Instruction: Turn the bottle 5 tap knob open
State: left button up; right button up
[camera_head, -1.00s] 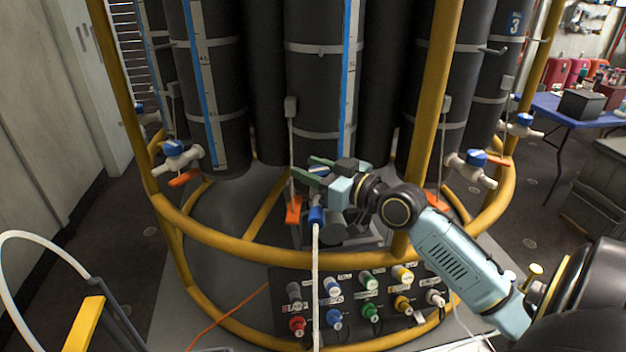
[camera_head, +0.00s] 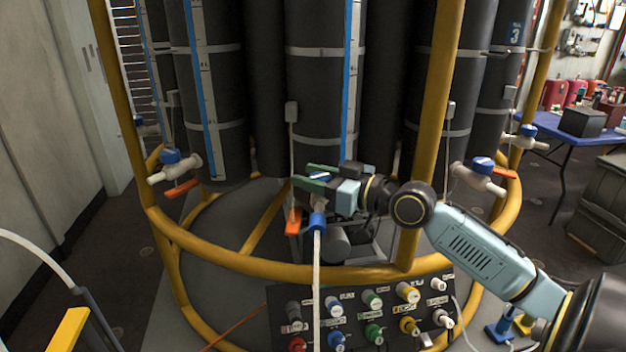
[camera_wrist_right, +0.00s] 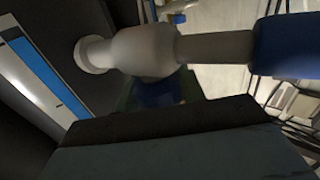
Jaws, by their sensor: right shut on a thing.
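My right gripper (camera_head: 322,178) is at the lower end of the middle black bottle (camera_head: 318,110), its fingers on the blue tap knob (camera_head: 320,176). It is shut on the knob. In the right wrist view the pale tap body (camera_wrist_right: 140,50) runs across the top, with a blue end (camera_wrist_right: 290,45) at right. The blue knob (camera_wrist_right: 158,95) is partly hidden behind the dark finger. A blue fitting (camera_head: 317,221) with a white hose hangs below the tap in the head view. I cannot read a number on this bottle. My left gripper is not in view.
A yellow tubular frame (camera_head: 240,262) surrounds the bottles. Other taps with blue knobs stand at left (camera_head: 170,157) and right (camera_head: 483,165). A panel of coloured connectors (camera_head: 370,310) sits below. An orange lever (camera_head: 293,222) hangs beside the gripped tap.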

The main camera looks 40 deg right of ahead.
jog(key=shift+r, duration=0.1)
jog(key=o, duration=1)
jog(key=shift+s, duration=0.1)
jog(key=shift+s+d, duration=0.1)
jog(key=shift+s, duration=0.2)
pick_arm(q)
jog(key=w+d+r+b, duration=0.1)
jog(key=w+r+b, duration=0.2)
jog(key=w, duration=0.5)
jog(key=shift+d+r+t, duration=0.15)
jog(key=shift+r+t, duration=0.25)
pick_arm(e)
jog(key=shift+v, duration=6.3)
